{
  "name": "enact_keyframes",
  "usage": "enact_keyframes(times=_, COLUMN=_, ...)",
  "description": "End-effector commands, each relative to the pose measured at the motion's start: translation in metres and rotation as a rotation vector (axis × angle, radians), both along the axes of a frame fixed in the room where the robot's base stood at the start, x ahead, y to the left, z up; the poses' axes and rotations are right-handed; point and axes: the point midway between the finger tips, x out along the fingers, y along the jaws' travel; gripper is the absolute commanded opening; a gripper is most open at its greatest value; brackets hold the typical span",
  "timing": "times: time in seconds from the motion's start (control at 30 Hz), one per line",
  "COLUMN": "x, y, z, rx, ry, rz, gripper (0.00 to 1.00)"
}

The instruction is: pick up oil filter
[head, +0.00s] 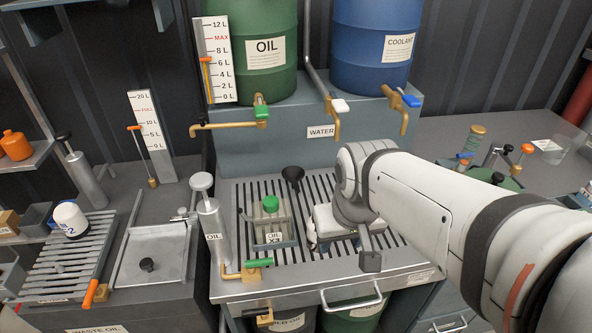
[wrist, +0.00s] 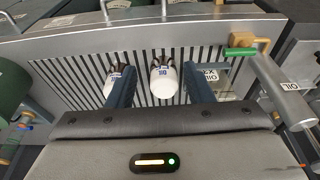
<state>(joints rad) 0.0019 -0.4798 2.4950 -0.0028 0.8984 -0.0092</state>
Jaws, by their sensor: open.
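My gripper (head: 342,250) is over the slatted grate of the centre bench, pointing down, with its fingers apart. In the wrist view, a white canister with a blue mark, seemingly the oil filter (wrist: 163,82), shows between the two open dark fingers (wrist: 162,75). I cannot tell if the fingertips are level with it; no contact is visible. A second white canister (wrist: 108,82) is partly hidden behind the left finger. In the head view my gripper hides most of this area. Another white canister marked 2 (head: 70,220) lies on the left slatted rack.
A black funnel (head: 292,176) is behind. Brass taps (head: 334,118) overhang the grate. A front handle (head: 351,304) projects from the bench.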

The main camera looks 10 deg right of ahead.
Motion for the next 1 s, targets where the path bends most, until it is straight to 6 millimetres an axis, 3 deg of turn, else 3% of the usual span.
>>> enact_keyframes(times=0.17, x=0.031, y=0.0, z=-0.005, rx=-0.009, ry=0.054, rz=0.04, gripper=0.62)
enact_keyframes(times=0.4, x=0.097, y=0.002, z=-0.032, rx=-0.022, ry=0.157, rz=0.155, gripper=0.81)
enact_keyframes(times=0.53, x=0.123, y=0.002, z=-0.051, rx=-0.025, ry=0.197, rz=0.204, gripper=0.81)
enact_keyframes(times=0.73, x=0.141, y=0.003, z=-0.068, rx=-0.026, ry=0.226, rz=0.242, gripper=0.81)
enact_keyframes(times=1.0, x=0.141, y=0.003, z=-0.096, rx=-0.026, ry=0.231, rz=0.247, gripper=0.81)
